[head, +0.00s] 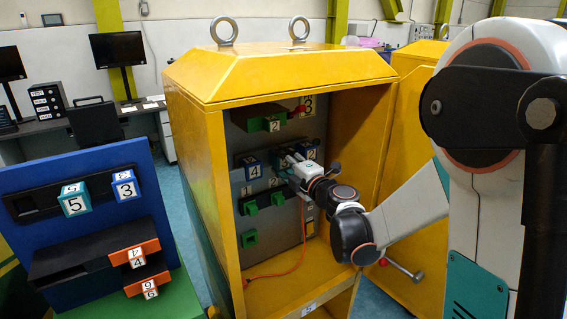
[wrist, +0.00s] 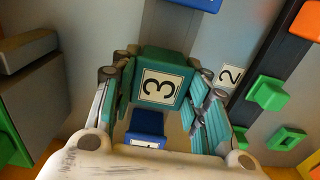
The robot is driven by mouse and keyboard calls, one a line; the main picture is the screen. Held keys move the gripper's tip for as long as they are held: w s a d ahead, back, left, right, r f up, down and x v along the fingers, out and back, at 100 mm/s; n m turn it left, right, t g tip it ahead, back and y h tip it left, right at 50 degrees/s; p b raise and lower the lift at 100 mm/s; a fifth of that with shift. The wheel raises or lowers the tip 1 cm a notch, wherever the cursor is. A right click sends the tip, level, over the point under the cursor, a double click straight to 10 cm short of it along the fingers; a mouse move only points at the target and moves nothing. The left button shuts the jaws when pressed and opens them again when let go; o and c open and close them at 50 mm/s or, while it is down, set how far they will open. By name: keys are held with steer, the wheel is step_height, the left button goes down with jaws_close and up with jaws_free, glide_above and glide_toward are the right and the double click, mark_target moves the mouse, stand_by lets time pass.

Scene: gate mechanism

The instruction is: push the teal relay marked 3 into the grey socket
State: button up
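The teal relay marked 3 (wrist: 160,82) is in the middle of the wrist view, with its numbered face towards the camera. My gripper (wrist: 163,88) has one finger on each side of it and appears shut on it. In the head view my gripper (head: 290,163) is inside the yellow cabinet, close to the grey back panel, and largely covers the relay. The grey socket cannot be made out; the relay and fingers hide the panel directly behind them.
Green handles (head: 250,206) are below. The yellow cabinet (head: 215,160) walls enclose the arm's reach. A blue stand (head: 95,220) with numbered cubes is at left.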

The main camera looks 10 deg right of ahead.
steer(key=o, duration=0.6)
steer(key=v, duration=1.2)
